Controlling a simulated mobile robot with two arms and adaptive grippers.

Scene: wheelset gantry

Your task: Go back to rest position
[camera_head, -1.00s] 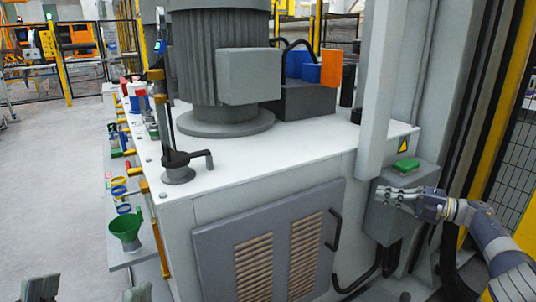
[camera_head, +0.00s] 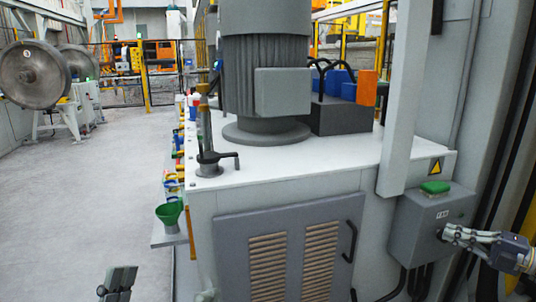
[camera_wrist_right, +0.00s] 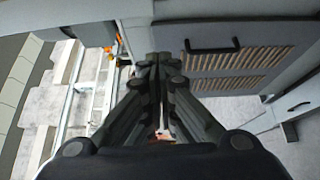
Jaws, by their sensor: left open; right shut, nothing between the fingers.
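My left gripper (camera_head: 162,289) shows only by its fingertips at the bottom edge of the head view, spread apart and empty, with floor and cabinet front between them. My right gripper (camera_head: 448,234) reaches in from the right, in front of the lower right part of a grey control box (camera_head: 413,232) with a green button (camera_head: 436,187). I cannot tell whether it touches the box. In the right wrist view its dark fingers (camera_wrist_right: 160,60) are together with nothing between them.
A white cabinet (camera_head: 330,165) with a louvred door (camera_head: 284,250) and a large grey motor (camera_head: 265,75) fills the middle. A green funnel (camera_head: 168,213) sits on a side ledge. The floor (camera_head: 85,200) at left is clear; wheelsets (camera_head: 33,75) stand far back left.

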